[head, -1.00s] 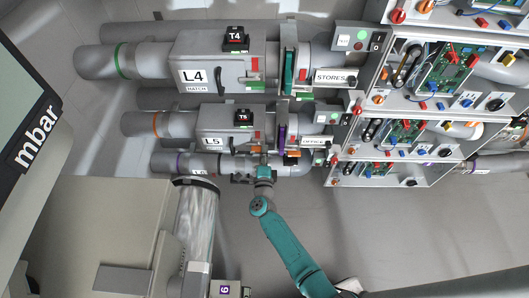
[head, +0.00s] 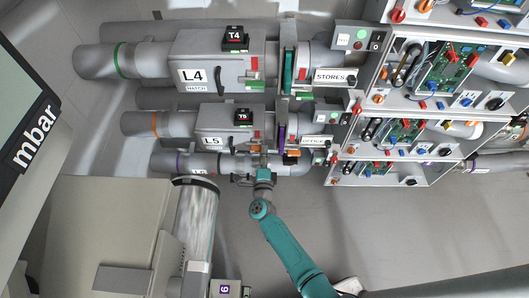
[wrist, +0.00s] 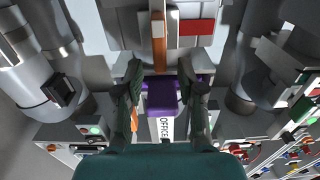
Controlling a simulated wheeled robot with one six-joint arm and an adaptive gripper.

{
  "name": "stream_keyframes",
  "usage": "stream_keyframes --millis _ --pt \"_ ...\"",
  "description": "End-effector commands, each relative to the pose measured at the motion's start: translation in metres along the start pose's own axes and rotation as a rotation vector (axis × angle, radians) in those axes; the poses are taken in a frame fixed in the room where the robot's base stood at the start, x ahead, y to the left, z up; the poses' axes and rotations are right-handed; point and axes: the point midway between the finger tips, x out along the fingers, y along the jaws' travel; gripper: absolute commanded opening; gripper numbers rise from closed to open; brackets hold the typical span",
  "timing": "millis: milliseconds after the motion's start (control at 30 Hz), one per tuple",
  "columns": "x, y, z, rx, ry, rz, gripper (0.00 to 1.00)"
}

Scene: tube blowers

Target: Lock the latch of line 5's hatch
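Line 5's hatch box, marked L5 (head: 211,141), sits on the grey pipe with the orange ring in the head view, under the black T5 unit (head: 242,117). A small red part (head: 257,136) shows at its right end. My gripper (head: 263,160) is just below that end. In the wrist view my gripper (wrist: 164,90) has its two fingers apart, with a purple block (wrist: 162,98) showing in the gap. An upright orange-brown strip (wrist: 158,42) and a red patch (wrist: 197,27) on a pale face lie ahead of the fingers. I cannot tell whether anything is touched, nor how the latch stands.
The L4 box (head: 190,76) is above line 5. The OFFICE label (head: 313,142) and open cabinets with circuit boards (head: 405,131) stand to the right. A lower pipe (head: 205,163) runs close beside my gripper. The floor (head: 400,235) at lower right is clear.

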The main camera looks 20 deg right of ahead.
Motion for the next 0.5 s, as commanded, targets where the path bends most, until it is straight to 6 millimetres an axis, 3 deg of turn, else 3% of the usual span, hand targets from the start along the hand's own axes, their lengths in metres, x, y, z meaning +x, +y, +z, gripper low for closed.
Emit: stream_keyframes --millis 500 --pt "-0.093 0.001 0.0 0.0 -0.002 0.002 0.39"
